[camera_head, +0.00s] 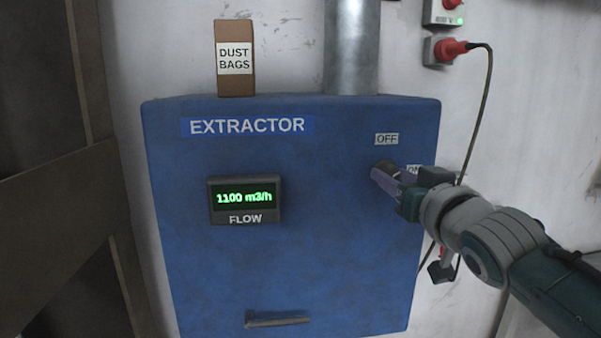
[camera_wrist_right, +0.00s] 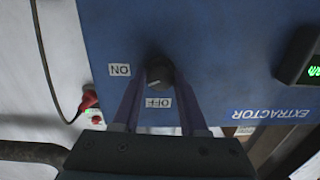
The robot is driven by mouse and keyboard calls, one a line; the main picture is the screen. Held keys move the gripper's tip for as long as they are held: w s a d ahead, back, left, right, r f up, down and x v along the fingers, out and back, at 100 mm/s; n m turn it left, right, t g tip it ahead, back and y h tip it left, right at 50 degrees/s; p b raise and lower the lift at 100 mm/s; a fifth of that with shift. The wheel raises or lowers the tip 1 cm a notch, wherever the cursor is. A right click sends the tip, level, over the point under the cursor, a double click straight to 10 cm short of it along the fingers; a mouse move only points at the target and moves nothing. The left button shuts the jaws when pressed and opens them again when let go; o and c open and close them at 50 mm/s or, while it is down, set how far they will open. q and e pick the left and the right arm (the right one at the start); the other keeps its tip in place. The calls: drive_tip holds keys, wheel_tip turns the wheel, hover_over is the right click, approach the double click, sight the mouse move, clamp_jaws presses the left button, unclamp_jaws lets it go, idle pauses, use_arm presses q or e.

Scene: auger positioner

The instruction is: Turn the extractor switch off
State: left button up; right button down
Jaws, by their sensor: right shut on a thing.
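The blue extractor box (camera_head: 330,250) fills the middle of the head view. Its dark round switch (camera_wrist_right: 160,72) sits on the front, with an OFF label (camera_head: 387,139) above it and an ON label (camera_wrist_right: 119,70) beside it, partly hidden in the head view. My right gripper (camera_head: 382,172) comes in from the right and is shut on the switch, one purple finger on each side. A pale pointer mark shows on the switch in the wrist view; its exact direction is hard to tell. The flow display (camera_head: 245,199) glows green at 1100 m3/h. My left gripper is not in view.
A dust bags box (camera_head: 235,80) and a metal duct (camera_head: 352,45) stand on top of the extractor. A red plug (camera_head: 450,48) with a hanging cable is on the wall at right. A handle (camera_head: 277,319) juts out low on the front.

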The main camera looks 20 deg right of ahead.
drive_tip(key=shift+a+n, duration=0.1)
drive_tip(key=shift+n, duration=6.2)
drive_tip(key=shift+c, duration=2.2)
unclamp_jaws()
